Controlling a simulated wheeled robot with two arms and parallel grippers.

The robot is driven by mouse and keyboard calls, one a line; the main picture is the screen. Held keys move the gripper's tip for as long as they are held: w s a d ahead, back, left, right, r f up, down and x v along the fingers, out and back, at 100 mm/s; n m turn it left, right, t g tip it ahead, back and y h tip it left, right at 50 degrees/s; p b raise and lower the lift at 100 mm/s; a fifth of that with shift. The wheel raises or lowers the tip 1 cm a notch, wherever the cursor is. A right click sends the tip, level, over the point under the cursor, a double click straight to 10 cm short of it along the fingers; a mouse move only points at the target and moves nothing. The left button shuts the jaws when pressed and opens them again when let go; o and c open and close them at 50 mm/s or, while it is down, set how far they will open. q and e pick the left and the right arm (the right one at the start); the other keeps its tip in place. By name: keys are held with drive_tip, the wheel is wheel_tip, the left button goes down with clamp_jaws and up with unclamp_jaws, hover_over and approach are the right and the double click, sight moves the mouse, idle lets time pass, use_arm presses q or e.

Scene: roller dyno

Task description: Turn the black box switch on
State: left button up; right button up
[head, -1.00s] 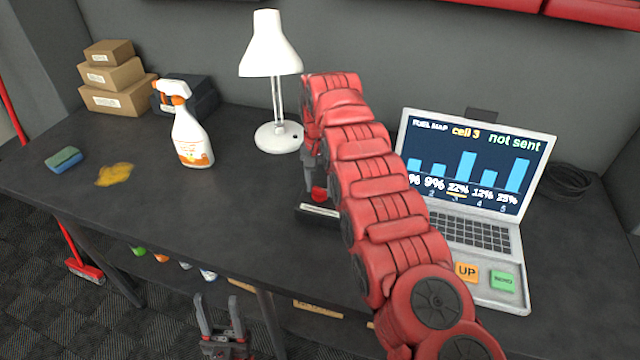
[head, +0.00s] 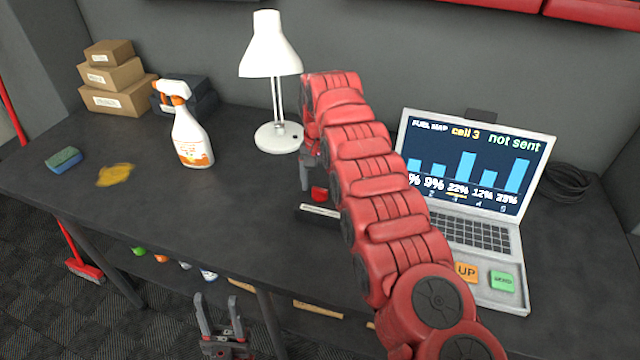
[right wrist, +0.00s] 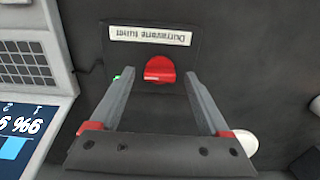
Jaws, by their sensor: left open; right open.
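The black box (head: 312,219) sits on the bench left of the laptop, partly hidden behind my right arm. Its red switch (head: 319,194) shows beside my right gripper (head: 306,180). In the right wrist view the black box (right wrist: 186,55) has a white label (right wrist: 150,36), the red switch (right wrist: 160,69) and a small lit green light (right wrist: 125,73) by one fingertip. My right gripper (right wrist: 158,78) is open above the box, its fingers apart on either side of the switch, holding nothing. My left gripper (head: 218,302) is open and empty, low in front of the bench.
The laptop (head: 470,235) stands right of my right arm, with orange and green buttons. A white lamp (head: 270,60), spray bottle (head: 191,140), sponge (head: 64,160), yellow smear (head: 115,175) and stacked boxes (head: 117,98) are left. The bench front left of the box is clear.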

sight(320, 189)
wheel_tip(320, 189, up, 17)
drive_tip(key=p, duration=1.6)
drive_tip(key=shift+r, duration=0.15)
